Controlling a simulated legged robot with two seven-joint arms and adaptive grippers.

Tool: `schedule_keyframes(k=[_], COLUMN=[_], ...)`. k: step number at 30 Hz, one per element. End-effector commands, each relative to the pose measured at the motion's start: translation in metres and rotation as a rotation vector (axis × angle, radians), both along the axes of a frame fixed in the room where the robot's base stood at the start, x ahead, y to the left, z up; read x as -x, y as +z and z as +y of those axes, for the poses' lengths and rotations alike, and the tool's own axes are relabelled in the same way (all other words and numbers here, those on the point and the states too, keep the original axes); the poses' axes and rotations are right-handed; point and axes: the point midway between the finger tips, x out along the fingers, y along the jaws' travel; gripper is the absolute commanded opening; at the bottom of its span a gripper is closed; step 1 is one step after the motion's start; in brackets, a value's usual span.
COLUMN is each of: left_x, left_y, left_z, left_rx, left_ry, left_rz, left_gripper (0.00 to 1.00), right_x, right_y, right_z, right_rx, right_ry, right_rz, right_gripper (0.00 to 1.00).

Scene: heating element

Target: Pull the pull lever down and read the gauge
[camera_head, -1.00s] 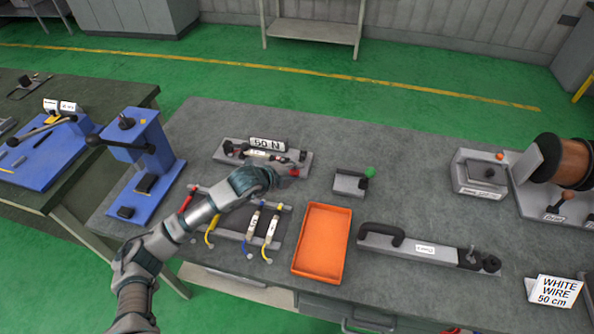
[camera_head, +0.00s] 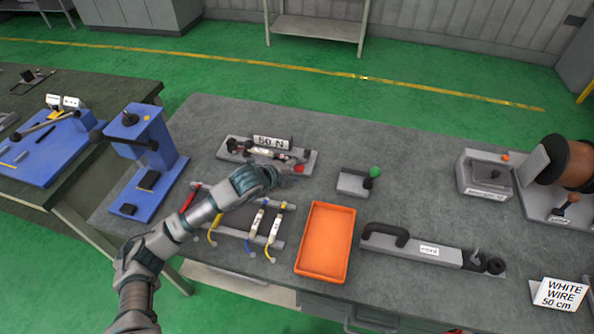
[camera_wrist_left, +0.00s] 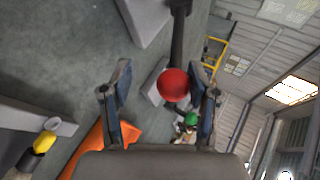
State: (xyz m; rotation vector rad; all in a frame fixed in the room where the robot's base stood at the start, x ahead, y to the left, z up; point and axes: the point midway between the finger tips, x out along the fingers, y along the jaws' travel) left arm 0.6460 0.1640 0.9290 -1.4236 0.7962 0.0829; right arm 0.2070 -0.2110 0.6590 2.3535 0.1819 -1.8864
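The pull lever's red knob (camera_head: 299,169) shows at the right end of a grey fixture (camera_head: 232,153) in the head view. In the left wrist view the red knob (camera_wrist_left: 174,85) sits on a dark rod. My left gripper (camera_head: 285,172) is at the knob, its fingers small and hard to make out in the head view. In the wrist view my left gripper (camera_wrist_left: 160,75) is open, with the knob between its fingers and a clear gap on the left side. A "50 N" sign (camera_head: 271,141) stands on the fixture; a gauge reading is too small to tell. My right gripper is out of view.
An orange tray (camera_head: 325,240) and a rack of coloured wires (camera_head: 262,228) lie in front. A blue press (camera_head: 150,165) is on the left. The back of the table is clear.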

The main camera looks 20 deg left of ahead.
Motion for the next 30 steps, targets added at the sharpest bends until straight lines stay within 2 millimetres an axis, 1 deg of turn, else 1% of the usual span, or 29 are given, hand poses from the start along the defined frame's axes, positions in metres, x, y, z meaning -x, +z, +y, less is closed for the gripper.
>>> schedule_keyframes(k=[2, 5, 9, 15, 21, 30], left_x=[0.007, 0.022, 0.046, 0.073, 0.084, 0.085], left_y=[0.004, 0.014, 0.031, 0.05, 0.058, 0.059], left_z=[0.004, 0.013, 0.027, 0.043, 0.049, 0.048], left_rx=[0.0, -0.001, -0.003, -0.001, 0.0, 0.0], left_ry=[0.0, 0.001, 0.001, 0.003, 0.002, 0.002], left_rz=[0.002, 0.001, 0.001, 0.003, 0.005, 0.003], left_gripper=[0.58, 0.58, 0.58, 0.58, 0.58, 0.58], right_x=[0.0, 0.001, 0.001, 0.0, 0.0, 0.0], right_y=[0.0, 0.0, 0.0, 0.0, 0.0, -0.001], right_z=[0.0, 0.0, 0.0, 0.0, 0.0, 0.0], right_rx=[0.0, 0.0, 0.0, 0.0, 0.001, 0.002], right_ry=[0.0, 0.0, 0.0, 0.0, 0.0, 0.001], right_rz=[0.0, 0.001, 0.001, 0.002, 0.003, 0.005], right_gripper=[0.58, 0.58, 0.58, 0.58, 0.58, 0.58])
